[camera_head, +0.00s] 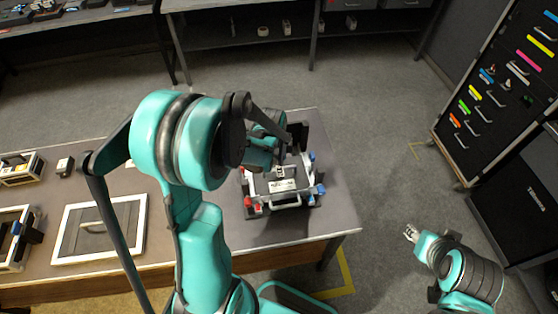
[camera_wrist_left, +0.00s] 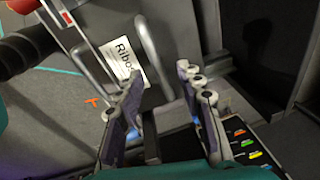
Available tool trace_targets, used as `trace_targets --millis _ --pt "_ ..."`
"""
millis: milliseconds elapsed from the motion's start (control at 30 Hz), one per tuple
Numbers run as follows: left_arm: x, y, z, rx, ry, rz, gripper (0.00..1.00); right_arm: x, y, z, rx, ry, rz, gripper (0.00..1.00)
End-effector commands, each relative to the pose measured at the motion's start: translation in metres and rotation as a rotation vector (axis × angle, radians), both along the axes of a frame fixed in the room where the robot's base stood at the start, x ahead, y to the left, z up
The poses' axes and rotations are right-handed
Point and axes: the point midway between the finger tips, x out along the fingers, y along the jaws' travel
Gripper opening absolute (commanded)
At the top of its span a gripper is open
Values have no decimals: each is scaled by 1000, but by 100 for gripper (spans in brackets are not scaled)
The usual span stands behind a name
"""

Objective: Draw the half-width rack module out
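The rack module (camera_head: 283,186) sits in a dark frame on the right end of the table, with a white label and a light handle (camera_head: 286,202) at its near side. In the left wrist view a grey loop handle (camera_wrist_left: 154,58) stands beside a white label (camera_wrist_left: 126,62) on a grey panel. My left gripper (camera_wrist_left: 160,76) is open, its two fingers apart, with the handle showing between and beyond the tips; I cannot tell whether they touch. In the head view my left arm partly covers the frame's far side. My right gripper (camera_head: 411,234) hangs right of the table, apart from the module.
Red and blue blocks (camera_head: 316,190) flank the module's frame. A white-framed tray (camera_head: 99,230) lies on the left of the table (camera_head: 330,215). A drawer cabinet (camera_head: 492,90) stands at the right and shelving at the back. Open floor lies between table and cabinet.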

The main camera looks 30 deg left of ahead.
Motion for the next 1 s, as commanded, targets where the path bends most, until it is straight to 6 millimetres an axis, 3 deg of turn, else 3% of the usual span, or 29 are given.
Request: trace_targets --millis 233,600,633,767,1000 --pt "5 -1 -30 0 0 0 38 0 0 -9 0 0 0 40" --pt "6 -1 -35 0 0 0 38 0 0 -9 0 0 0 40" --pt "6 -1 -35 0 0 0 35 0 0 -9 0 0 0 40" --pt "6 -1 -35 0 0 0 1 0 0 -9 0 0 0 40" --pt "6 0 -35 0 0 -1 0 0 0 -9 0 0 0 40"
